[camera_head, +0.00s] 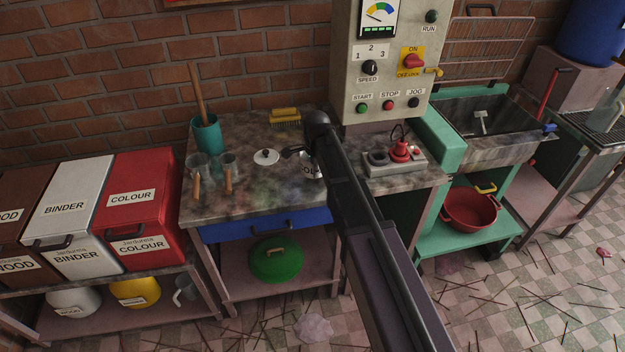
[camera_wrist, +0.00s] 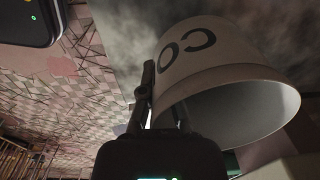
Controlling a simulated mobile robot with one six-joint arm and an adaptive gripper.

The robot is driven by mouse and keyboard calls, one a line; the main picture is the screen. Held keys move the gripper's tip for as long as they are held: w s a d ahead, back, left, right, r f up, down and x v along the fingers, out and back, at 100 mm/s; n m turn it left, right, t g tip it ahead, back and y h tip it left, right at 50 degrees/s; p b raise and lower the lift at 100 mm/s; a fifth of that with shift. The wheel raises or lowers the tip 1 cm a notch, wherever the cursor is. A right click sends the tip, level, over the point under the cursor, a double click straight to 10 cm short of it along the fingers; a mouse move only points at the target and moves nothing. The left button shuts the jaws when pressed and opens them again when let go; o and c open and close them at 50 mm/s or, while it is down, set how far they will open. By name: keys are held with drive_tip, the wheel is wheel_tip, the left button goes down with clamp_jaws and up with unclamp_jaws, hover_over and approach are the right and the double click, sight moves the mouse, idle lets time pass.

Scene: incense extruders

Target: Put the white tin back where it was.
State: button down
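The white tin (camera_wrist: 235,70), with dark lettering that starts "CO", is large in the wrist view, its open mouth towards the camera. In the head view the tin (camera_head: 308,168) is partly hidden behind my arm, over the grey worktop (camera_head: 240,190). My gripper (camera_wrist: 163,82) is at the tin's rim; one finger is outside the wall and the other appears to be inside, closed on the wall. In the head view my gripper (camera_head: 292,152) is small beside the tin. I cannot tell whether the tin touches the worktop.
A white lid with a dark knob (camera_head: 266,156) lies left of the tin. Labelled bins (camera_head: 70,205) stand left. The worktop's front middle is clear.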

sight(313, 184)
drive_tip(key=shift+w+a, duration=0.3)
drive_tip(key=shift+a, duration=0.1)
drive_tip(key=shift+f, duration=0.1)
drive_tip(key=shift+f+b, duration=1.75)
drive_tip(key=shift+b, duration=0.05)
drive_tip(key=shift+f, duration=0.1)
drive_tip(key=c, duration=0.8)
unclamp_jaws()
drive_tip(key=shift+r, duration=0.25)
wheel_tip(313, 184, up, 12)
drive_tip(key=p, duration=1.2)
drive_tip(key=shift+s, duration=0.2)
